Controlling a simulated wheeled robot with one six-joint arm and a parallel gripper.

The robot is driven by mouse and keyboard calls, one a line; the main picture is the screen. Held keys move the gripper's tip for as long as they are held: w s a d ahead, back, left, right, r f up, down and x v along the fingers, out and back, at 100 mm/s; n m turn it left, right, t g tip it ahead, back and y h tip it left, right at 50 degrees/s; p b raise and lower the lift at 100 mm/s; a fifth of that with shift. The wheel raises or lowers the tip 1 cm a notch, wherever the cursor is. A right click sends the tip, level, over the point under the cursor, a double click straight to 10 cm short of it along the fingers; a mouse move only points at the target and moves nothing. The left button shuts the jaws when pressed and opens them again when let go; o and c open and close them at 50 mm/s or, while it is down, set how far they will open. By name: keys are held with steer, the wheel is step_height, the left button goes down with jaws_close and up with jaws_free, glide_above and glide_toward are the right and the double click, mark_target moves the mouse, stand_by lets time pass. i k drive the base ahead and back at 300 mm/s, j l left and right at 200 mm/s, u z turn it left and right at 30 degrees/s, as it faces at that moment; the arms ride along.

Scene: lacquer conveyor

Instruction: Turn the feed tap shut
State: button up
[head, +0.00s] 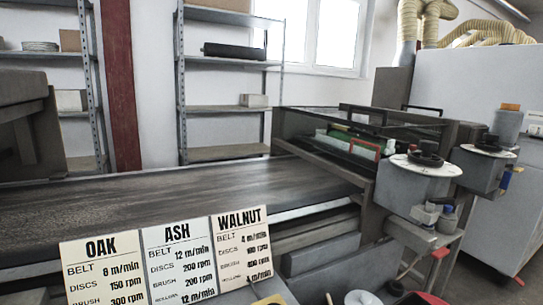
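I cannot tell for sure which part is the feed tap. A small red handle (440,253) shows low at the right end of the conveyor machine, below a small white and blue fitting (427,212). A black knob on a round white dial (425,160) sits on top of a grey box above them. A second black knob with a dial (488,146) is on another grey box further right. These parts are too small to read any open or shut position. My gripper is not in view.
A dark conveyor belt (150,205) runs across the middle to the machine. Cards for oak (103,268), ash (179,262) and walnut (241,248) stand in front. Several containers, including a white bucket (362,298), are at the bottom edge.

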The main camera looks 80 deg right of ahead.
mark_target(505, 181)
steer(key=z, duration=3.8)
steer(key=i+l+z, duration=0.3)
steer(key=i, duration=0.3)
steer(key=l, duration=0.1)
